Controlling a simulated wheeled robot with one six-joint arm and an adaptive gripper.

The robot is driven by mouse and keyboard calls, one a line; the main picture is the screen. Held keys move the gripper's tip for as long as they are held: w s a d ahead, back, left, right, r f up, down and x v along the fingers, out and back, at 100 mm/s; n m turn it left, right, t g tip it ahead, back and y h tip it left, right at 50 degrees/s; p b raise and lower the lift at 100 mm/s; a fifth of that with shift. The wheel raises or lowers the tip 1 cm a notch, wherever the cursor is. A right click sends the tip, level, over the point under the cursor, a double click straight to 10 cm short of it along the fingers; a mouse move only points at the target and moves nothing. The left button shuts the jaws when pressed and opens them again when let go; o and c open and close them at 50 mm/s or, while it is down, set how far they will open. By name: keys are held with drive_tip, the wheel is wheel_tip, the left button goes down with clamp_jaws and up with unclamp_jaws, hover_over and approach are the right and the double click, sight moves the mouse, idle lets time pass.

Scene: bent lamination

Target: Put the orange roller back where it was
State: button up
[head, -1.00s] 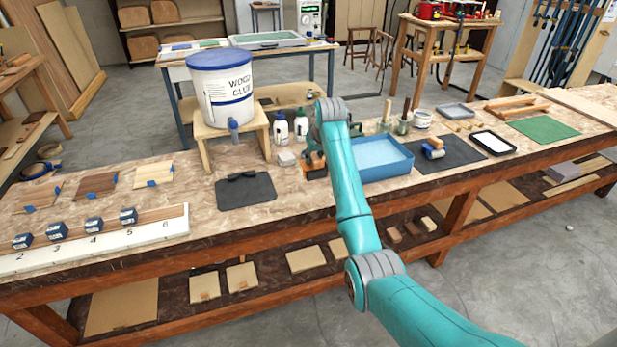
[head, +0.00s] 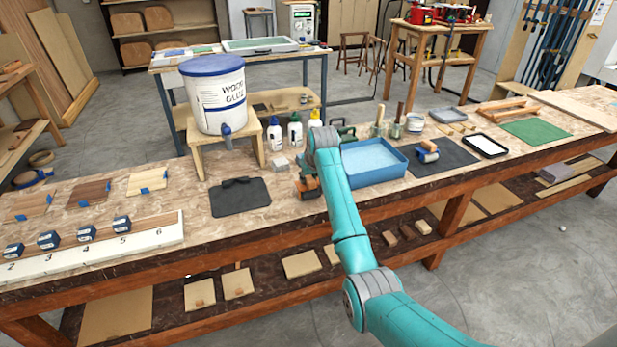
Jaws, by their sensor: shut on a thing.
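My gripper (head: 306,178) is over the front part of the bench, just left of the blue tray, mostly hidden behind my own arm. It is shut on a small orange-brown piece, which looks like the orange roller (head: 309,189); only a little of it shows. I cannot tell whether the piece touches the bench top. A dark mat (head: 240,200) with a dark, handle-like thing at its back edge lies left of my gripper. Another roller, blue with a wooden handle (head: 427,152), lies on a second dark mat (head: 455,156) to the right.
The blue tray (head: 376,180) stands close to the right of my gripper. A glue bucket (head: 215,95) on a wooden stand and several bottles (head: 295,132) stand behind. Bare bench top shows between the left mat and my gripper.

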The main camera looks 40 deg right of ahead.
drive_tip(key=shift+s+f, duration=0.1)
drive_tip(key=shift+f, duration=0.55)
clamp_jaws()
drive_tip(key=o, duration=1)
unclamp_jaws()
drive_tip(key=shift+f, duration=0.1)
drive_tip(key=shift+r, duration=0.5)
drive_tip(key=v, duration=1.2)
drive_tip(key=shift+r, duration=0.4)
drive_tip(key=shift+f, duration=0.1)
